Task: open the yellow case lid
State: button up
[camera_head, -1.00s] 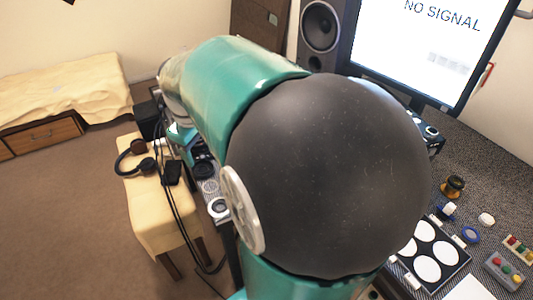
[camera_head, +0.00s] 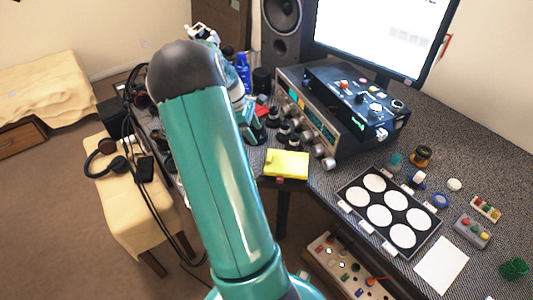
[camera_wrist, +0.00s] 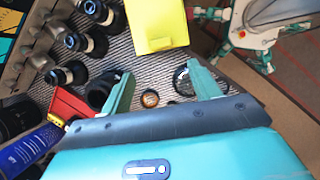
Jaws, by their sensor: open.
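The yellow case (camera_head: 286,164) lies with its lid shut near the front edge of the desk, left of the white-disc tray. A small red latch (camera_head: 280,180) is on its front side. In the wrist view the yellow case (camera_wrist: 157,22) is at the top centre, partly cut off by the frame. In the head view my arm hides much of the gripper.
Black lens barrels (camera_wrist: 88,43) stand left of the case in the wrist view. A red box (camera_wrist: 80,108) and a blue can (camera_wrist: 30,150) are close by the left finger. Small round parts (camera_wrist: 150,99) lie by the fingers. Electronic equipment (camera_head: 312,120) stands behind the case.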

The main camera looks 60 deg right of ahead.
aim_at(269, 156)
jog(key=x, duration=1.1)
jog(key=shift+f, duration=0.25)
grip_shut()
jog(key=shift+s+d+r+t, duration=0.1)
jog(key=shift+s+r+t, duration=0.1)
jog(key=shift+r+t, duration=0.3)
jog(key=shift+s+d+r+t, duration=0.1)
jog(key=shift+s+r+t, duration=0.2)
jog(key=shift+r, duration=0.3)
jog(key=s+d+r+t+y, duration=0.2)
jog(key=s+r+t, duration=0.3)
jog(key=s+t, duration=0.1)
jog(key=s+d+r+t+y, duration=0.2)
jog(key=s+r+t, duration=0.2)
jog(key=s, duration=0.5)
jog(key=shift+d+r+t, duration=0.35)
jog(key=shift+d+t, duration=0.05)
jog(key=shift+t, duration=0.6)
jog(key=shift+f, duration=0.1)
